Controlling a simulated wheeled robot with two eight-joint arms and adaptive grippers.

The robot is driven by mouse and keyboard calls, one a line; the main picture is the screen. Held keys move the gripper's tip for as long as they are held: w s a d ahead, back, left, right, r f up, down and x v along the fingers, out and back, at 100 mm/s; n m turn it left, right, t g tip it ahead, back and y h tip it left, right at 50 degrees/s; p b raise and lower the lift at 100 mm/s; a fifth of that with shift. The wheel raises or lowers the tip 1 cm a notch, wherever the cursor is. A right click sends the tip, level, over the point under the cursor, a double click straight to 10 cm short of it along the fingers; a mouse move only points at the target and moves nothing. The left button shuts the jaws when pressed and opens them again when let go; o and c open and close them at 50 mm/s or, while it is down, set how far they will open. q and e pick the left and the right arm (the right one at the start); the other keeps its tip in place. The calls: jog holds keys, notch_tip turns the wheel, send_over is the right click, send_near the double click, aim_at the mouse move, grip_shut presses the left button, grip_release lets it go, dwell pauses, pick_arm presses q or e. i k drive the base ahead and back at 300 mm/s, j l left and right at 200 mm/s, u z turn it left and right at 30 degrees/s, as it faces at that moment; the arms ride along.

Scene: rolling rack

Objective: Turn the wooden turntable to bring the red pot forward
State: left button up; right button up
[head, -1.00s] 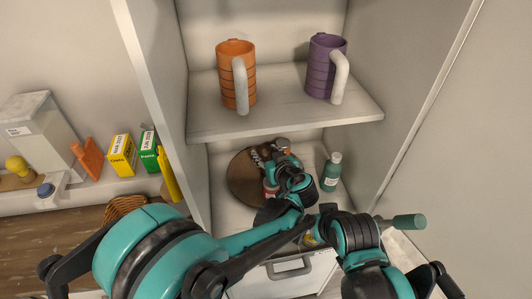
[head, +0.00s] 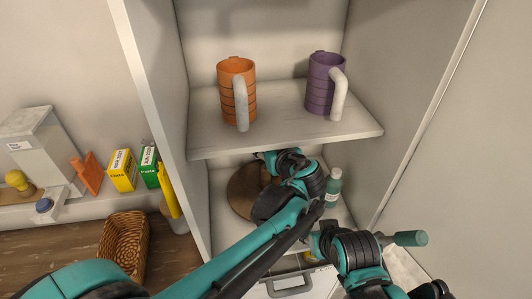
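The wooden turntable (head: 241,190) lies on the lower shelf of the rack, under the upper shelf. Only its left part shows; my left arm covers the rest. My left arm reaches into the lower compartment, and its gripper end is hidden behind its own links and the upper shelf edge. I cannot see its fingers. The red pot cannot be made out now. My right arm is bent low at the front right, outside the rack, and its fingers cannot be made out.
A green bottle (head: 333,186) stands right of the turntable, close to my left arm. An orange mug (head: 237,92) and a purple mug (head: 322,85) stand on the upper shelf (head: 285,138). A wicker basket (head: 124,245) and boxes (head: 123,170) are at left.

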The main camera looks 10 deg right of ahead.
aim_at(244, 188)
jog(key=k+l, duration=0.2)
jog(key=k, duration=0.25)
jog(key=k+l, duration=0.15)
jog(key=k, duration=0.35)
